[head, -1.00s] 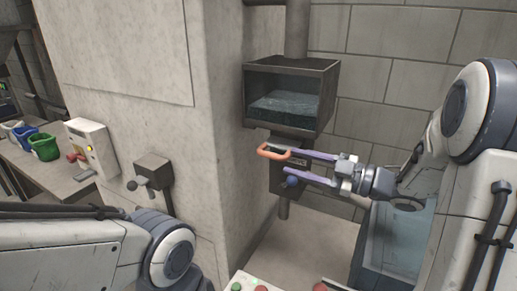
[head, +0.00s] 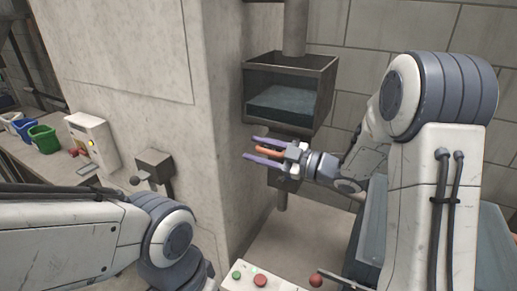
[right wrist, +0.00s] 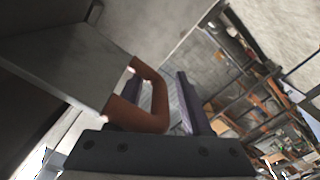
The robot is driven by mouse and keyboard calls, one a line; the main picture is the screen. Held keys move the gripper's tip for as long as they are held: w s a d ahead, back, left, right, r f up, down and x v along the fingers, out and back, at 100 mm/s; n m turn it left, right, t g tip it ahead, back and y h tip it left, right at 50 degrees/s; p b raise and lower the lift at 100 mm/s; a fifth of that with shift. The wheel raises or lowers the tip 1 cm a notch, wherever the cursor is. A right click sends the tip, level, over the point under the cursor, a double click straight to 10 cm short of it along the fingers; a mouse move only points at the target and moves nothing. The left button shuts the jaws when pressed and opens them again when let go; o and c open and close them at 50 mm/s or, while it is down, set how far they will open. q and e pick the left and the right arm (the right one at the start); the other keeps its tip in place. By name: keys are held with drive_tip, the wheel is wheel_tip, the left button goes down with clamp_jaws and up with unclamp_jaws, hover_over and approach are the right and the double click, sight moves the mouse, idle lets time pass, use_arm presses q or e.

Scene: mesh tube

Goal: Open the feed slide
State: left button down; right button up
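The feed slide's orange handle (head: 268,152) is just below the dark hopper box (head: 330,72), mostly covered by my right gripper (head: 254,149). That gripper's two purple fingers point left, one above and one below the handle. In the right wrist view the bent handle (right wrist: 152,112) passes between the fingers of the right gripper (right wrist: 158,88). Some gap shows beside it, so the fingers look open around it, not clamped.
A concrete pillar (head: 215,120) stands just left of the hopper. A lever box (head: 155,165) is on its left face. A white control box (head: 90,138) and coloured buckets (head: 42,138) are on the left bench. A button panel (head: 250,279) is at bottom centre.

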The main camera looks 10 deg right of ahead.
clamp_jaws()
idle(1.3)
